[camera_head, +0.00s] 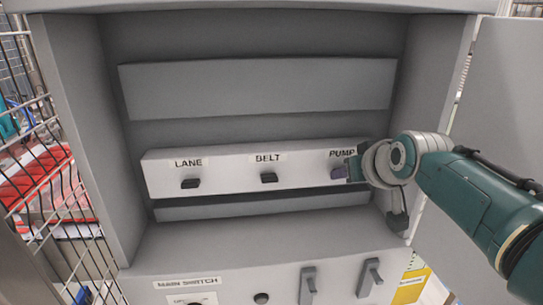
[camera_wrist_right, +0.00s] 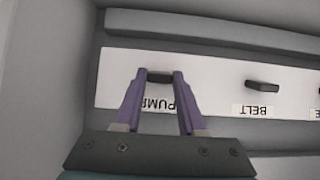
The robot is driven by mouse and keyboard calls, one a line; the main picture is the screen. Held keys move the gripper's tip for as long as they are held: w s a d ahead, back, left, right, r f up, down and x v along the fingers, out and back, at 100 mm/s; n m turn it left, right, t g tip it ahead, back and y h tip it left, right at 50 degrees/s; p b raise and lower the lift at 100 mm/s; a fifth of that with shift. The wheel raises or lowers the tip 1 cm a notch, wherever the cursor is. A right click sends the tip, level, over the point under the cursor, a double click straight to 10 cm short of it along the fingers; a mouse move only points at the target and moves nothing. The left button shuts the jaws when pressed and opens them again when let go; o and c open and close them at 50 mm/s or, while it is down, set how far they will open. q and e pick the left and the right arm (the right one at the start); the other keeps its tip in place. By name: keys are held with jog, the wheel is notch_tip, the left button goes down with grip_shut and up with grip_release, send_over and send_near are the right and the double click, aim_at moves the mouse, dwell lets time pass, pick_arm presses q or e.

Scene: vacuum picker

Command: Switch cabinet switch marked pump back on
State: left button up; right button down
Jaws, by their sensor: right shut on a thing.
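The pump switch (camera_wrist_right: 160,77) is a small black toggle on the white switch strip (camera_head: 225,179), beside the label PUMP. My right gripper (camera_wrist_right: 160,80) has its two purple fingers around this toggle and is shut on it. In the head view, the right gripper (camera_head: 338,173) reaches the strip's right end from the right and hides the pump switch. Whether the toggle points up or down cannot be told. My left gripper is in neither view.
The lane switch (camera_head: 190,184) and belt switch (camera_head: 268,178) sit to the left on the same strip. The grey cabinet's side walls enclose the strip, and its open door (camera_head: 500,120) stands at right. Levers (camera_head: 308,285) are below. A wire fence (camera_head: 50,165) is at left.

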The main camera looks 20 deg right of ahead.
dwell(0.3)
jog(key=shift+c, duration=2.4)
grip_release()
jog(key=b+v, duration=0.2)
jog(key=v, duration=0.8)
jog(key=shift+d, duration=0.1)
